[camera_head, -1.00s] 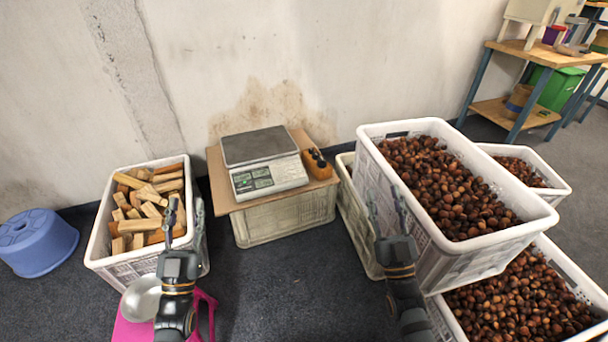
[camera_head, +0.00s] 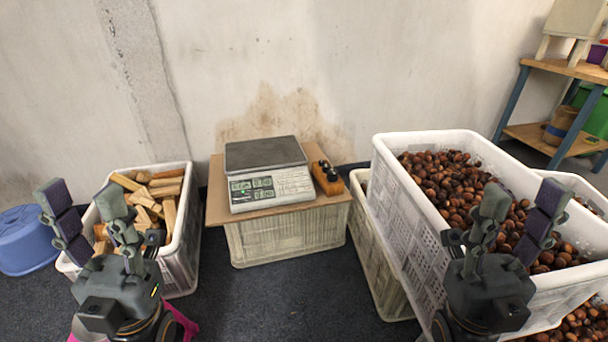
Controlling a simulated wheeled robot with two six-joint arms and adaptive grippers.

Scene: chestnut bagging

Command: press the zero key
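The scale (camera_head: 268,172) has a grey weighing plate and a white front panel with green displays and a keypad (camera_head: 293,182). It stands on a brown board on an upturned crate against the wall. The single zero key is too small to make out. My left gripper (camera_head: 88,218) is open and empty in front of the wood crate, left of the scale and nearer to me. My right gripper (camera_head: 520,222) is open and empty in front of the chestnut crate, well right of the scale. Neither gripper touches the scale.
An orange-brown block with black knobs (camera_head: 326,178) sits right of the scale on the board (camera_head: 222,208). A crate of wood pieces (camera_head: 180,255) stands left, a tall chestnut crate (camera_head: 405,225) right. A blue stool (camera_head: 22,245) is far left. Floor before the scale is clear.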

